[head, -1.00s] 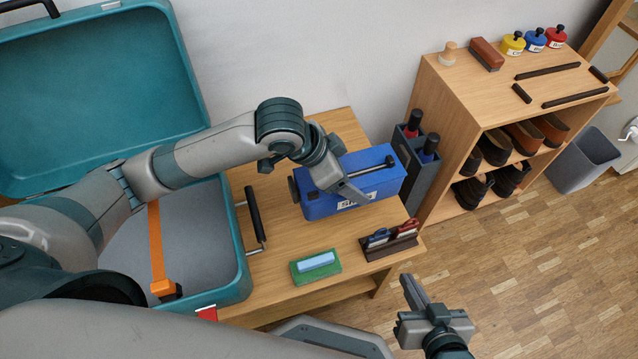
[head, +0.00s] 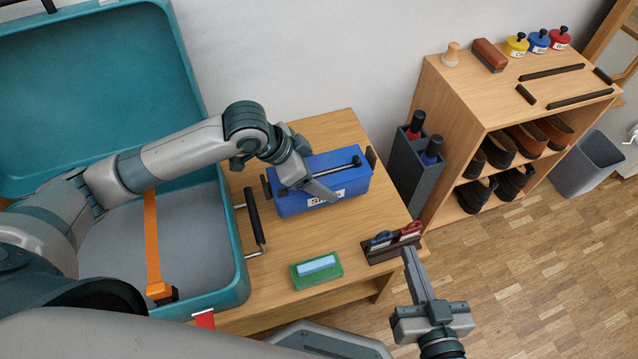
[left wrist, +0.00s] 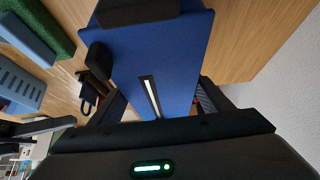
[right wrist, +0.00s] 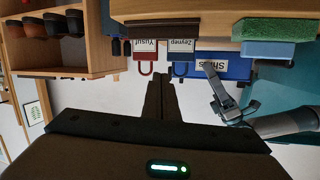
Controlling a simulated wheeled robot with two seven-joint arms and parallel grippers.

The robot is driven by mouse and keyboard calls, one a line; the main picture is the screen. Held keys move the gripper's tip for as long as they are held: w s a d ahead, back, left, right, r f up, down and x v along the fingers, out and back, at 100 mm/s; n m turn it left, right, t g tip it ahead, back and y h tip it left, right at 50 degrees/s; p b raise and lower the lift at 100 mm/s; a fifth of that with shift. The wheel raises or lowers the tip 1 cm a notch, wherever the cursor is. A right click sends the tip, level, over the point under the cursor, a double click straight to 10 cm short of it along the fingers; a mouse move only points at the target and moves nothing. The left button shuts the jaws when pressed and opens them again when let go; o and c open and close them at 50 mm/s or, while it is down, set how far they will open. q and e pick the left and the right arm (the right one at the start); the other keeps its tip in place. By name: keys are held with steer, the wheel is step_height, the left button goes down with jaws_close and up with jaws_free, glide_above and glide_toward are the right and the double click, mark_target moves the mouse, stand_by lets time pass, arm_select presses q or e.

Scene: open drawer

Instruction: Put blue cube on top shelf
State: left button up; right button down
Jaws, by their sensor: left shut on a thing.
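The only large blue block-like thing is a blue box (head: 345,190) with a white label and dark end pieces, at the back of the wooden table (head: 335,128). It also fills the left wrist view (left wrist: 170,55). My left gripper (head: 305,180) is shut on this box from above. I cannot tell whether the box touches the table. The wooden shelf unit (head: 445,110) stands to the right; its top board carries dark strips marking a bare rectangle (head: 562,84). My right gripper (head: 416,268) is shut and empty, in front of the table's right end; its fingers show in the right wrist view (right wrist: 160,95).
On the shelf top are a brush (head: 489,55), a wooden knob (head: 452,54) and yellow, blue and red jars (head: 538,42). Shoes fill the shelves below. A grey holder with bottles (head: 410,170) stands between table and shelf. An open teal suitcase (head: 235,275) lies left.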

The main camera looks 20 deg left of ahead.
arm_select(q)
step_height(320, 180, down, 3)
steer(key=shift+r+b, duration=0.15)
steer(key=shift+b, duration=0.3)
steer(key=shift+f, duration=0.45)
arm_select(e)
steer(key=r+t, duration=0.1)
steer(key=r, duration=0.1)
steer(key=a+r+t, duration=0.1)
steer(key=r, duration=0.1)
steer(key=shift+w+r+t+y, duration=0.1)
steer(key=shift+t+y, duration=0.2)
arm_select(q)
steer(key=o, duration=1.3)
steer(key=shift+f, duration=0.15)
arm_select(e)
steer(key=shift+f, duration=0.2)
